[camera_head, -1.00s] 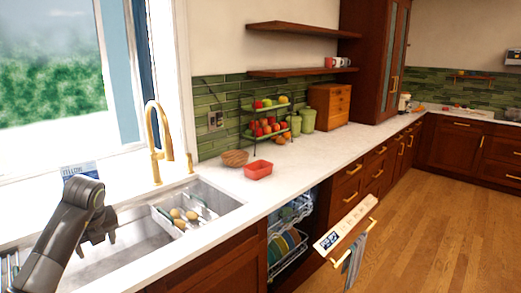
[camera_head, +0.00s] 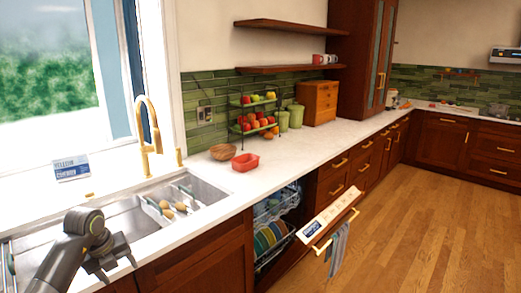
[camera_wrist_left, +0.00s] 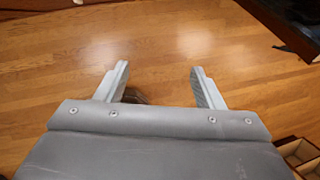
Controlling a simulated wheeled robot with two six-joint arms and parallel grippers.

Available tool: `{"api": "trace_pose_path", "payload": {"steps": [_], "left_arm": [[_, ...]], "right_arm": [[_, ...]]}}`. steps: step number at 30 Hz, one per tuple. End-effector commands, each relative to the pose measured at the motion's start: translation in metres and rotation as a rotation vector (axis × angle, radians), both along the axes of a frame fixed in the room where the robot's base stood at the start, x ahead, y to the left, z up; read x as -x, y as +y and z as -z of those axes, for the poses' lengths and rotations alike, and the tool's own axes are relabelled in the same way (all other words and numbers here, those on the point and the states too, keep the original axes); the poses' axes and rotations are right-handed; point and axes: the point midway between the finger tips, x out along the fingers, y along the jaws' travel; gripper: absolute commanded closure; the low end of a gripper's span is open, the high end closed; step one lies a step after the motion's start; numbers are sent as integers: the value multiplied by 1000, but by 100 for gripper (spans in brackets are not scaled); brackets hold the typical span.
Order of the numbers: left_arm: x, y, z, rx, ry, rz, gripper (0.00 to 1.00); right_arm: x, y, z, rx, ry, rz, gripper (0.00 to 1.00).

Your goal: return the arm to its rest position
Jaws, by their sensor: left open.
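My left gripper (camera_head: 118,268) is at the lower left of the head view, in front of the sink's near edge. In the left wrist view its two fingers (camera_wrist_left: 156,85) are spread apart with nothing between them, and wooden floor lies beyond them. My right gripper shows in neither view.
The sink (camera_head: 130,222) has a gold faucet (camera_head: 149,135) behind it and a rack with some brownish items inside. A red container (camera_head: 245,162) and a wooden bowl (camera_head: 223,152) stand on the counter. The dishwasher door (camera_head: 330,212) is partly open. Open floor (camera_head: 420,220) lies at right.

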Motion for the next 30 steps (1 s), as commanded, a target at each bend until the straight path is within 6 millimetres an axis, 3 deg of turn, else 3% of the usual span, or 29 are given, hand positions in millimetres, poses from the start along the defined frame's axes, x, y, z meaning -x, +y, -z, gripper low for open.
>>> {"api": "trace_pose_path", "payload": {"steps": [5, 9, 12, 16, 20, 23, 26, 30], "left_arm": [[2, -38, 48, 206, -17, 82, 38], [8, -80, 92, 459, -65, 112, 38], [14, -109, 121, 668, -124, 77, 38], [22, -132, 153, 912, -218, -56, 38], [31, -135, 188, 1097, -315, -281, 38], [45, -125, 222, 1187, -380, -507, 38], [68, -108, 266, 1226, -430, -770, 38], [124, -81, 339, 1185, -454, -1175, 38]], "right_arm": [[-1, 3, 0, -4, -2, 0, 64], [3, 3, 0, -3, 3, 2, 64], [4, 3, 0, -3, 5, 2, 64], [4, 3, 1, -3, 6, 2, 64], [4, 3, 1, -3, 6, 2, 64], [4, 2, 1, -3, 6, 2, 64], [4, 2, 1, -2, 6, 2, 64], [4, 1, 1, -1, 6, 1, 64]]}}
